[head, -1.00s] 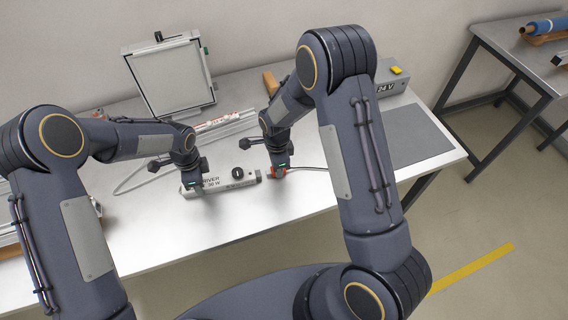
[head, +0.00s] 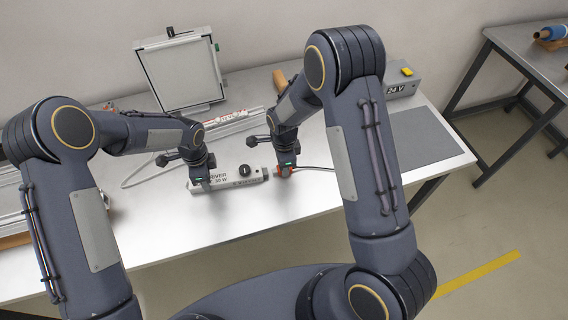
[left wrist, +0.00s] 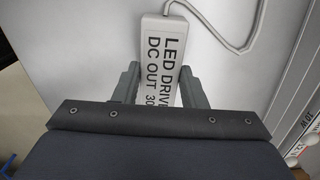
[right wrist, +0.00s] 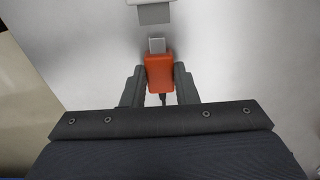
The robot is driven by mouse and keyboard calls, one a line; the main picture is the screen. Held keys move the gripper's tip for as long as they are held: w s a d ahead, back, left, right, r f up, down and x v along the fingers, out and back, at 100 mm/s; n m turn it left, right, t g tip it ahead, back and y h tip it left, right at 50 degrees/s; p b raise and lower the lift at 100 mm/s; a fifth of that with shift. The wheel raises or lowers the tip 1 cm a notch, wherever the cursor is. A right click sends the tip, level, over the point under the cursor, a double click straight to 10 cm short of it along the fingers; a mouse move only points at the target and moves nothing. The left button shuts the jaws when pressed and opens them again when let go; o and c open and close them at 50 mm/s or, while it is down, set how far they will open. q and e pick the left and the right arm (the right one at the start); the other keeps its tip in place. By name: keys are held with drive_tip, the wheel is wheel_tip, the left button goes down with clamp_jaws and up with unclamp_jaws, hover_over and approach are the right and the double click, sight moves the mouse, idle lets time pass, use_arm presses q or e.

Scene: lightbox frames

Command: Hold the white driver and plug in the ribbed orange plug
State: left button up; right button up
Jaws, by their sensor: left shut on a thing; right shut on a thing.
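The white driver (head: 236,175) is a long box with black lettering and a dark knob, near the table's front. My left gripper (head: 200,182) is shut on it near its left end; its fingers straddle the lettered box in the left wrist view (left wrist: 160,85). My right gripper (head: 287,171) is shut on the orange plug, which shows in the right wrist view (right wrist: 160,75). The plug's metal tip (right wrist: 157,45) points at the driver's grey end socket (right wrist: 154,14), with a small gap between them. Ribs on the plug cannot be made out.
A framed light panel (head: 181,73) stands at the back. A grey 24 V box (head: 403,84) with a yellow button is at the back right, next to a dark mat (head: 418,136). A pale cable (left wrist: 240,42) leaves the driver's far end. The table's front is clear.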

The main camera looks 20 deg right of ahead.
sight(275, 170)
drive_tip(key=shift+w+a, duration=0.15)
drive_tip(key=shift+a, duration=1.25)
idle(0.5)
drive_tip(key=o, duration=1.1)
drive_tip(key=shift+c, duration=0.2)
wheel_tip(275, 170, up, 12)
use_arm(q)
drive_tip(key=o, duration=1.2)
